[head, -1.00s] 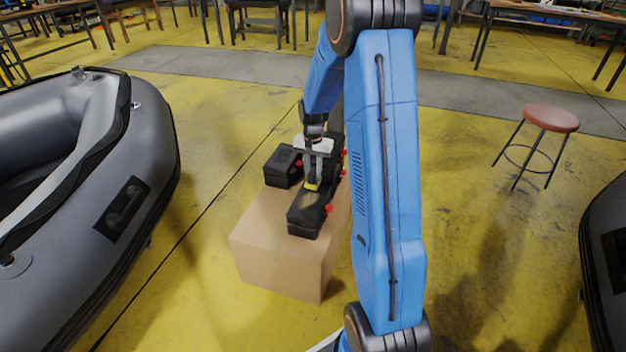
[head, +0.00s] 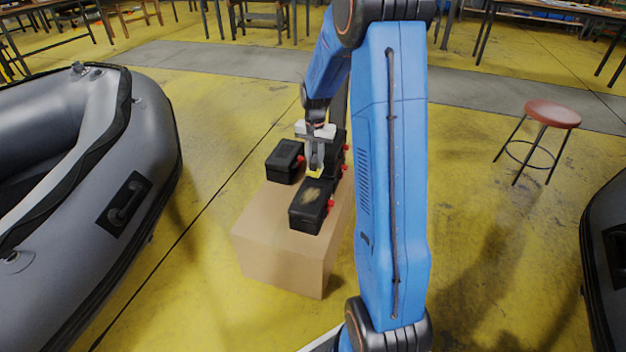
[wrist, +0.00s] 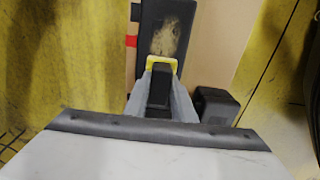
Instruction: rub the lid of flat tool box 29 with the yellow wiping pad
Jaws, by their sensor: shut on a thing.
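My gripper (head: 316,170) is shut on the yellow wiping pad (head: 315,174). The pad is at the far end of a flat black tool box (head: 311,207) with red latches, which lies on the near part of a cardboard box. Its lid has a tan smudge (head: 312,194). I cannot read a number on it. In the wrist view the pad (wrist: 162,61) is just below the smudge (wrist: 167,38) on the dark lid (wrist: 185,12). I cannot tell whether the pad touches the lid.
The cardboard box (head: 275,262) also carries a second black tool box (head: 284,161) at the left and another dark box (head: 336,150) behind my gripper. A grey inflatable boat (head: 150,130) lies left; another (head: 605,250) is at the right edge. A red stool (head: 552,113) stands right.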

